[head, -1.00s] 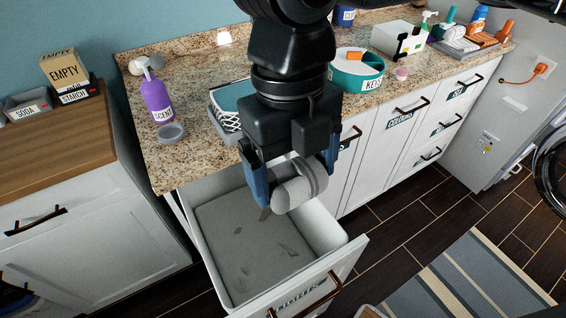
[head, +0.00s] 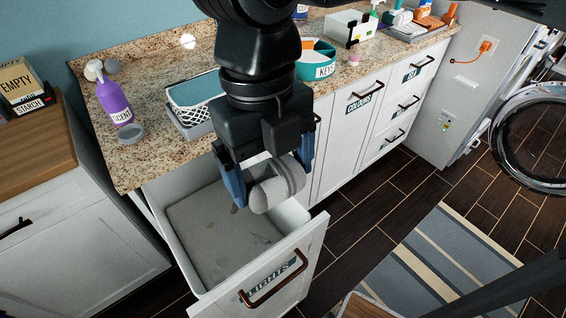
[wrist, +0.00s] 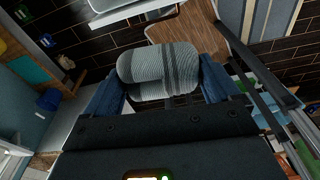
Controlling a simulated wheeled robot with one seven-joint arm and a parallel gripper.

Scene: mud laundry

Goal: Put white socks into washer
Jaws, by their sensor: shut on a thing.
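My gripper (head: 268,190) is shut on a rolled pair of light grey-white socks with darker grey stripes (head: 274,192). The socks also show between the two blue fingers in the wrist view (wrist: 160,70). The gripper holds them above the open drawer marked LIGHTS (head: 272,280), whose visible floor holds no other socks. The washer's round door ring (head: 507,165) shows at the far right of the head view, swung out from the machine; the washer's opening is out of view.
The granite counter (head: 150,165) holds a purple SCENT bottle (head: 115,100), a basket (head: 195,95) and a teal KEYS tub (head: 316,68). A striped rug (head: 440,260) lies on the dark floor. The floor between drawer and washer door is mostly clear.

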